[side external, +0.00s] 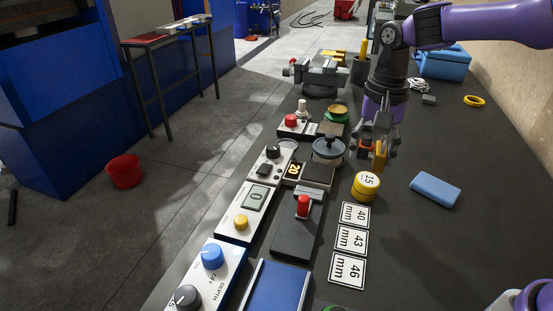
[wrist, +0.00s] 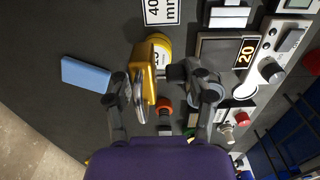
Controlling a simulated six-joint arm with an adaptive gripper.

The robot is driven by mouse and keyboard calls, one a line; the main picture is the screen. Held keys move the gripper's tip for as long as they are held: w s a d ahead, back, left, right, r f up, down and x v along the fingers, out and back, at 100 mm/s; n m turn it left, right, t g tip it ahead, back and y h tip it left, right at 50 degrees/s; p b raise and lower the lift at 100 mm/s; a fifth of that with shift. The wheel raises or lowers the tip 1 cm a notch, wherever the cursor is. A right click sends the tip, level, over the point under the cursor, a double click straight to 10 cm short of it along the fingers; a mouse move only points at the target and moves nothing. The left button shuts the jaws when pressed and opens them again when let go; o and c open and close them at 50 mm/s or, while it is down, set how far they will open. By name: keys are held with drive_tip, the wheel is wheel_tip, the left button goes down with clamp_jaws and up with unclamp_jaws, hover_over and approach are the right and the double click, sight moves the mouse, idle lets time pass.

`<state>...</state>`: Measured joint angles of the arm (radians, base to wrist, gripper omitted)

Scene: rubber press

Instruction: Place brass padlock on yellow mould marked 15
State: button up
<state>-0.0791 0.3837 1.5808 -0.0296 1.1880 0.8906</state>
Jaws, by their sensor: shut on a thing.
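The brass padlock (wrist: 148,70) is between the fingers of my gripper (wrist: 152,76), which is shut on it. Its silver shackle (wrist: 139,96) points back toward my wrist. In the side view the padlock (side external: 380,156) hangs below my gripper (side external: 377,146). The round yellow mould marked 15 (side external: 366,187) stands on the dark bench just below and nearer the camera than the padlock, and they look apart.
White cards marked 40, 43 and 46 mm (side external: 351,240) lie in front of the mould. A blue block (side external: 435,190) lies to its right. A pot with a dark lid (side external: 328,149) and a display reading 20 (side external: 292,170) stand to its left. The bench's right side is mostly clear.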

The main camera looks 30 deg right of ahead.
sight(367, 180)
drive_tip(key=w+d+f, duration=0.1)
drive_tip(key=d+f, duration=0.1)
drive_tip(key=d, duration=0.1)
drive_tip(key=shift+w, duration=0.4)
drive_tip(key=shift+f, duration=2.05)
drive_tip(key=shift+f, duration=0.1)
drive_tip(key=o, duration=1.4)
wheel_tip(367, 180, up, 12)
drive_tip(key=s+n+t, duration=0.2)
drive_tip(key=s+n, duration=0.1)
drive_tip(key=s, duration=0.2)
drive_tip(key=s+n+t, duration=0.2)
drive_tip(key=s+n, duration=0.1)
drive_tip(key=s, duration=0.2)
drive_tip(key=s+n+t, duration=0.1)
drive_tip(key=s+n, duration=0.2)
drive_tip(key=s, duration=0.3)
drive_tip(key=shift+t, duration=0.4)
